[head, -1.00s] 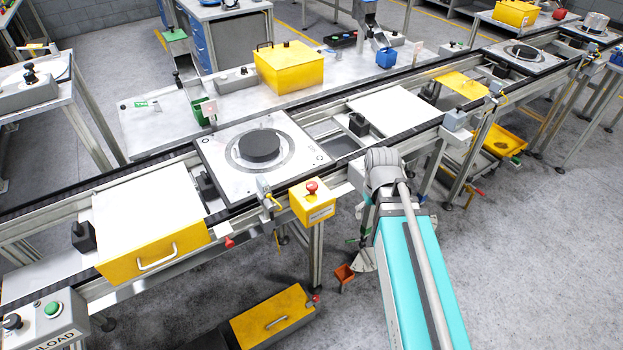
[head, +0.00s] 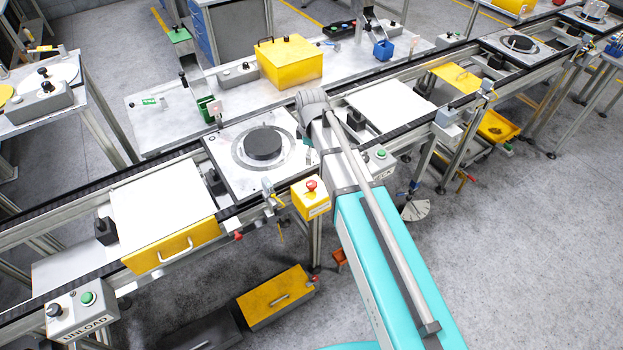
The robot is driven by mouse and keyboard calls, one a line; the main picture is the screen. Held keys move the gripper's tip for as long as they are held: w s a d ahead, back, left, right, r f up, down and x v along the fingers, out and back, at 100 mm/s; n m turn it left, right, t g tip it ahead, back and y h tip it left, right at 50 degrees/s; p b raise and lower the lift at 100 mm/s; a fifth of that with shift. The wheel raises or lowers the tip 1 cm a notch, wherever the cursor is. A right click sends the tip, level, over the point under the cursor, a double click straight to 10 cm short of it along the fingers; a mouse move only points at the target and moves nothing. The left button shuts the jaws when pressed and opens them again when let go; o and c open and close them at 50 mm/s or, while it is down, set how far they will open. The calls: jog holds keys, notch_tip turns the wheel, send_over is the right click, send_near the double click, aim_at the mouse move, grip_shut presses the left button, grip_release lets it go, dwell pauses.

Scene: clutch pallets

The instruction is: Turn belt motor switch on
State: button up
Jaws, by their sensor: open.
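I cannot tell for sure which control is the belt motor switch. A grey control box marked UNLOAD (head: 83,318) stands at the lower left, with a black knob (head: 54,311) and a green button (head: 88,298). A second grey box with a green button (head: 381,154) is just right of my arm, partly covered by it. A yellow box with a red mushroom button (head: 311,186) is on the conveyor's near side, left of my arm. My arm reaches up to the conveyor, its rounded wrist near the black disc. My gripper is hidden behind the wrist.
The conveyor runs diagonally across, carrying a plate with a black disc (head: 264,143) and white panels (head: 160,198). A yellow lidded box (head: 289,62) stands on the bench behind. The right floor (head: 520,250) is clear.

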aim_at(312, 183)
jog(key=shift+f, duration=0.15)
notch_tip(312, 183, down, 14)
jog(key=b, duration=1.4)
jog(key=shift+r, duration=0.2)
dwell(0.3)
jog(key=c, duration=1.2)
jog(key=shift+o, duration=0.2)
